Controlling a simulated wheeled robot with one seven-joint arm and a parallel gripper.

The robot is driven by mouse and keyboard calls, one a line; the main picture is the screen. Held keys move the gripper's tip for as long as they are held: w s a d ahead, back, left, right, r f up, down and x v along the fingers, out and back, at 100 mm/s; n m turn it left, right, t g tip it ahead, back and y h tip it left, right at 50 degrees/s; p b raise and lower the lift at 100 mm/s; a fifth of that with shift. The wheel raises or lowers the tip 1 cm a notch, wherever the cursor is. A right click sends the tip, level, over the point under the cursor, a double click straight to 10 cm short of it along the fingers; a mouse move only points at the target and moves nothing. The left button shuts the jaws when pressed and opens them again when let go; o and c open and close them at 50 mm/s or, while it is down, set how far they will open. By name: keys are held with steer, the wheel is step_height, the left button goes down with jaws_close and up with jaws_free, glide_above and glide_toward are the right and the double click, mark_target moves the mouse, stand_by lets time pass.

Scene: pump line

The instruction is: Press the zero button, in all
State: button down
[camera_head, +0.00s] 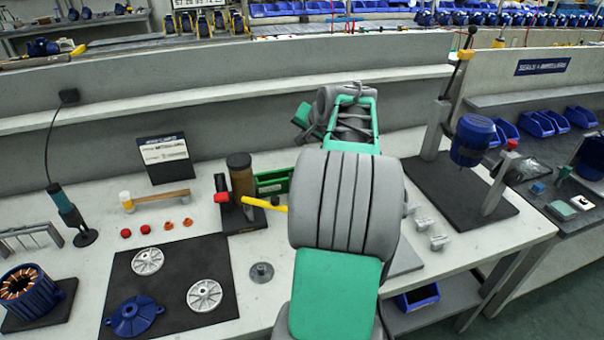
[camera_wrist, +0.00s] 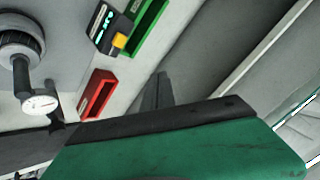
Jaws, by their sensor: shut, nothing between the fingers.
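In the wrist view a small black box with pale green lit marks (camera_wrist: 100,20) lies on the light bench top. A raised yellow-orange button (camera_wrist: 120,40) sits at its end; no label on it is readable, so I cannot confirm it is the zero button. My gripper (camera_wrist: 161,88) is shut and empty, its fingers pointing up in the picture. The button is up and left of the fingertips, apart from them. In the head view my own arm hides the gripper and the box.
In the wrist view a green bin (camera_wrist: 148,25) is beside the box, a red bin (camera_wrist: 96,95) below it, and a dial gauge (camera_wrist: 40,104) on a stand to the left.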

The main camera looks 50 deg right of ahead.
steer(key=shift+f, duration=0.1)
step_height(320, 180, down, 9)
steer(key=b, duration=0.6)
steer(key=shift+r+b, duration=0.2)
steer(key=shift+b, duration=0.1)
stand_by(1.5)
steer(key=shift+f, duration=0.4)
steer(key=shift+f+b, duration=0.5)
stand_by(0.4)
stand_by(0.4)
steer(key=shift+r+p, duration=0.7)
steer(key=shift+r, duration=0.2)
steer(key=shift+r+p, duration=1.85)
steer(key=shift+r, duration=0.65)
